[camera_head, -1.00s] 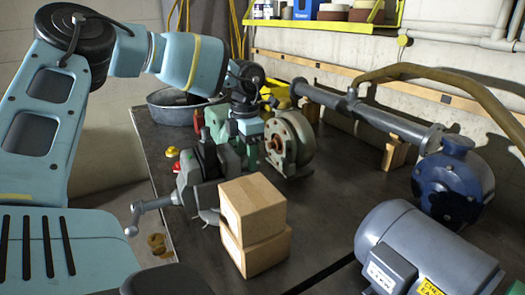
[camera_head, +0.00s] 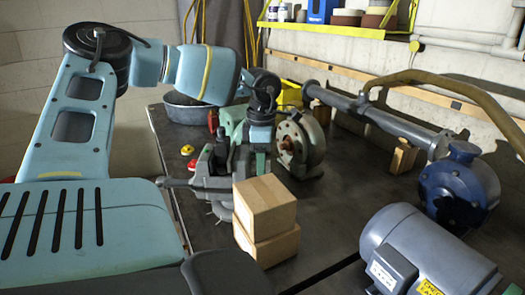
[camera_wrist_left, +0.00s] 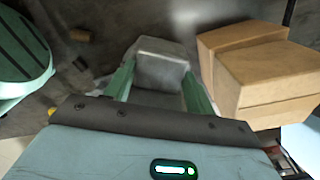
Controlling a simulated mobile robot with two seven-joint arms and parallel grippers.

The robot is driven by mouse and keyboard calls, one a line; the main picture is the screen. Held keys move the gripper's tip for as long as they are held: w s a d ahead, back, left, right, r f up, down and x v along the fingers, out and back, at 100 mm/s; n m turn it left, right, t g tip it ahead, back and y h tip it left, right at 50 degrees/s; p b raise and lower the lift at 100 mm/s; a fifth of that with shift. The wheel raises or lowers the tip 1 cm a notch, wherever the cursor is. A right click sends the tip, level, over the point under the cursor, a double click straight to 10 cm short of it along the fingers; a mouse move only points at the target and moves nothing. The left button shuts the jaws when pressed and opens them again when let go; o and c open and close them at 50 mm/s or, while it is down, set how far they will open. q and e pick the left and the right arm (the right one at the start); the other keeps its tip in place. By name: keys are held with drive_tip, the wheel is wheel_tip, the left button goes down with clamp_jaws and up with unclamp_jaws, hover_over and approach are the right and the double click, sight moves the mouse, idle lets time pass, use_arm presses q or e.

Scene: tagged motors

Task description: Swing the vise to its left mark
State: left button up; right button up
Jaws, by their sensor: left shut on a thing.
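The grey vise (camera_head: 212,183) stands on the dark workbench near its left edge, with its screw end pointing left in the head view. My left gripper (camera_head: 243,148) reaches down onto it from above. In the left wrist view, the green fingers of my left gripper (camera_wrist_left: 158,88) are on both sides of a grey block of the vise (camera_wrist_left: 160,62), shut on it. The vise's lower part is partly hidden by cardboard boxes, and I cannot make out a left mark. My right gripper is in neither view.
Two stacked cardboard boxes (camera_head: 265,207) stand close in front of the vise. A grinder-like round machine (camera_head: 300,145) is just behind. A blue-grey motor (camera_head: 425,250) and a blue pump (camera_head: 458,188) are at right. A metal basin (camera_head: 195,108) sits at the back left.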

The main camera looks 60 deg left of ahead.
use_arm(q)
drive_tip(key=shift+d, duration=0.1)
idle(0.6)
drive_tip(key=o, duration=1.4)
drive_tip(key=shift+r, duration=3.95)
drive_tip(key=shift+s+d+f, duration=0.1)
drive_tip(key=shift+s+f, duration=0.05)
